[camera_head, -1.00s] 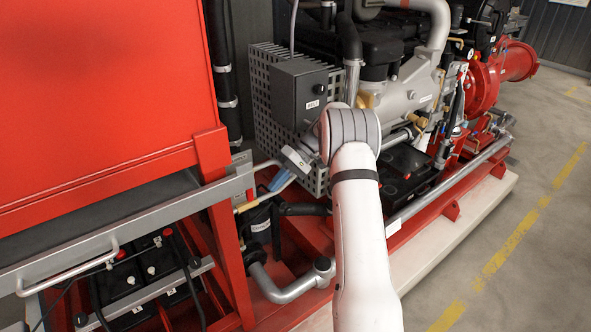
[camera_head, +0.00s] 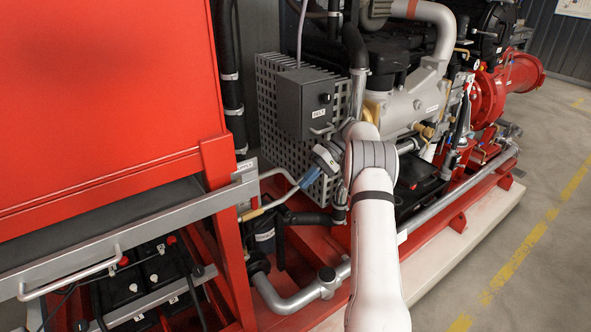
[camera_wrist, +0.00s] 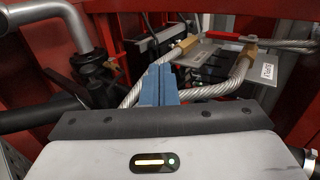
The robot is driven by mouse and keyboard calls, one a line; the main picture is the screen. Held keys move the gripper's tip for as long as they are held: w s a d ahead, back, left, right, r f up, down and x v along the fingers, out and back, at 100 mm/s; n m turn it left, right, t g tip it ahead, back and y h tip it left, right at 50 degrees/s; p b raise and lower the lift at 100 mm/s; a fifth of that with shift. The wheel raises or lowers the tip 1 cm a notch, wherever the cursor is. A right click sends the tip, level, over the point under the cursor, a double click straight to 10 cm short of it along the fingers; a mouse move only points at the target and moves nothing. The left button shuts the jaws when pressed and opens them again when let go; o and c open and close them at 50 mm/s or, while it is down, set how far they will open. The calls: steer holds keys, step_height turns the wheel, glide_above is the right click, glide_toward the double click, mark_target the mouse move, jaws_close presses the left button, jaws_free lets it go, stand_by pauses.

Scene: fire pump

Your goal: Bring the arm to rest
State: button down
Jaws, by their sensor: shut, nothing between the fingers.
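My white arm (camera_head: 376,240) reaches up from the bottom of the head view toward the engine. My gripper (camera_head: 308,178) is at its far end, turned to the left, below the grey control box (camera_head: 306,103). In the wrist view my gripper's two blue fingers (camera_wrist: 158,86) are together with nothing held. Braided hoses (camera_wrist: 212,90) pass behind and beside the fingertips; I cannot tell whether they touch.
A red cabinet (camera_head: 95,90) stands at the left, with black batteries (camera_head: 150,275) below. A perforated guard (camera_head: 268,100) and pipes are close behind the gripper. A silver pipe (camera_head: 300,297) lies low in front. The floor (camera_head: 520,270) at the right is clear.

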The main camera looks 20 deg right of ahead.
steer(key=s+a+r+m+t+h, duration=0.2)
steer(key=s+a+r+h, duration=0.55)
steer(key=s+r, duration=0.6)
steer(key=s+a+f+t+h, duration=0.1)
steer(key=s+t, duration=0.1)
steer(key=s, duration=1)
steer(key=s+a+f+m+t+h+p, duration=0.1)
steer(key=s+a+t, duration=0.1)
steer(key=s, duration=0.9)
steer(key=shift+s+a+m+h, duration=0.25)
steer(key=shift+s+m+h, duration=0.05)
steer(key=shift+s+h, duration=0.05)
steer(key=shift+s, duration=0.1)
